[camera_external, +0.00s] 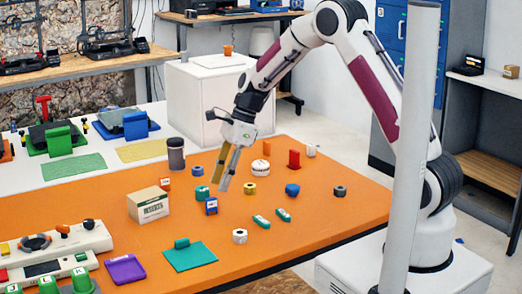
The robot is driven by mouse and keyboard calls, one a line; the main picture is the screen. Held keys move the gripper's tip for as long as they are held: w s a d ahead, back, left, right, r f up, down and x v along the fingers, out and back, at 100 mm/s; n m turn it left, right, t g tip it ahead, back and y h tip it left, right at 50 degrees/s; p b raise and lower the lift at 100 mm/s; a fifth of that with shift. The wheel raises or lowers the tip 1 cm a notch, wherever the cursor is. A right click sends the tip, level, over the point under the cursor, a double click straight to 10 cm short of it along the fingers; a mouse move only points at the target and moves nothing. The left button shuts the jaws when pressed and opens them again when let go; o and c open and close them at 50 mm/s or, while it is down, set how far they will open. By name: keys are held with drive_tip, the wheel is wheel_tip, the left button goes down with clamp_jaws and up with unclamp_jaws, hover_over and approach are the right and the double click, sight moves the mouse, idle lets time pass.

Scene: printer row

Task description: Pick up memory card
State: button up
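A small upright blue item with a pale label (211,207) stands on the orange table top (330,222); it looks most like the memory card, but it is too small to be sure. My gripper (221,186) points down above the table, just up and right of the blue item in the picture. No item is clearly visible between its fingers. The two fingers show side by side from this angle, so their gap cannot be judged.
A cardboard box (148,205), a dark cup (176,153) and a teal roll (202,192) stand left of my gripper. A yellow ring (250,188), green pieces (261,222) and a blue piece (292,190) lie to the right. The table's right front is clear.

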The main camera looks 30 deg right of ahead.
sight(213, 197)
drive_tip(key=shift+f, duration=0.15)
drive_tip(key=shift+x, duration=1.2)
drive_tip(key=shift+a, duration=0.1)
drive_tip(key=shift+w+x, duration=0.2)
drive_tip(key=shift+x, duration=0.65)
drive_tip(key=shift+w+x, duration=0.15)
drive_tip(key=shift+x, duration=1.5)
clamp_jaws()
